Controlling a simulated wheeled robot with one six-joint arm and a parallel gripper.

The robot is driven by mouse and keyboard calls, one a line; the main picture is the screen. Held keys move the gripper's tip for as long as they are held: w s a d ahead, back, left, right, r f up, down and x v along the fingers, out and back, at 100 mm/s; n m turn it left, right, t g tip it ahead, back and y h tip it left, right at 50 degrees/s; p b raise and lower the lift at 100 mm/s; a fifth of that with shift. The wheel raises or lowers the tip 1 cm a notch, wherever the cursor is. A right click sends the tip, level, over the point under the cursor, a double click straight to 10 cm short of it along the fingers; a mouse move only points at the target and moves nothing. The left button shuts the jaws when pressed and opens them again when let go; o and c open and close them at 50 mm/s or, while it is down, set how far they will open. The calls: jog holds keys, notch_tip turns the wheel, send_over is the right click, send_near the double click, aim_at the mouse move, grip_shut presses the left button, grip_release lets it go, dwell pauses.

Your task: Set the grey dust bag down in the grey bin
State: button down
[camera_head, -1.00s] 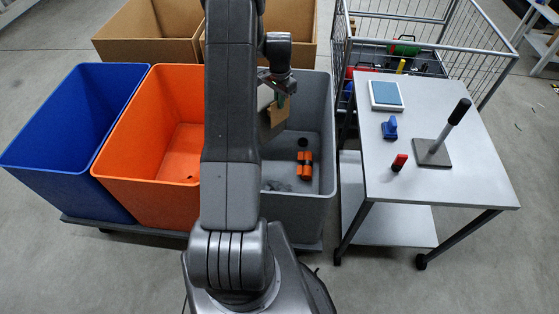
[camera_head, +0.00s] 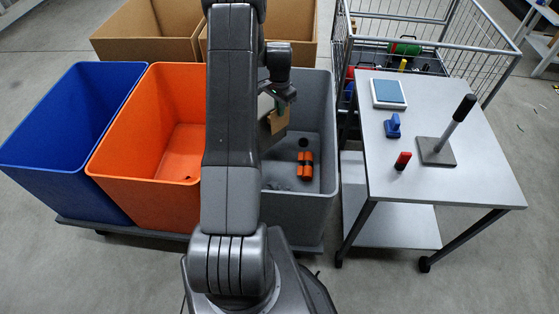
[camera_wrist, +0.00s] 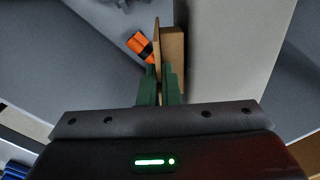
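The grey dust bag (camera_head: 265,106) hangs from my gripper (camera_head: 277,96) over the grey bin (camera_head: 322,130), partly hidden behind my arm in the head view. In the wrist view, the pale grey bag (camera_wrist: 228,50) fills the area right of the fingers, with its brown cardboard collar beside it. My gripper (camera_wrist: 159,85) has its green fingers closed on the edge of that collar. The bag looks held above the bin floor; I cannot tell whether it touches the bin wall.
Orange cylinders (camera_head: 305,165) and a dark round item (camera_head: 303,143) lie in the grey bin. The orange bin (camera_head: 140,178) and blue bin (camera_head: 65,180) stand left. A table (camera_head: 445,185) with small items stands right. Cardboard boxes (camera_head: 145,48) and a wire cage (camera_head: 440,40) are behind.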

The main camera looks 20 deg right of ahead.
notch_tip(320, 180, down, 14)
jog(key=b, duration=0.9)
jog(key=shift+r, duration=0.25)
dwell(1.2)
jog(key=shift+f+b, duration=1.65)
jog(key=shift+f, duration=0.85)
dwell(1.5)
dwell(0.5)
jog(key=c, duration=1.6)
grip_release()
jog(key=shift+o, duration=0.2)
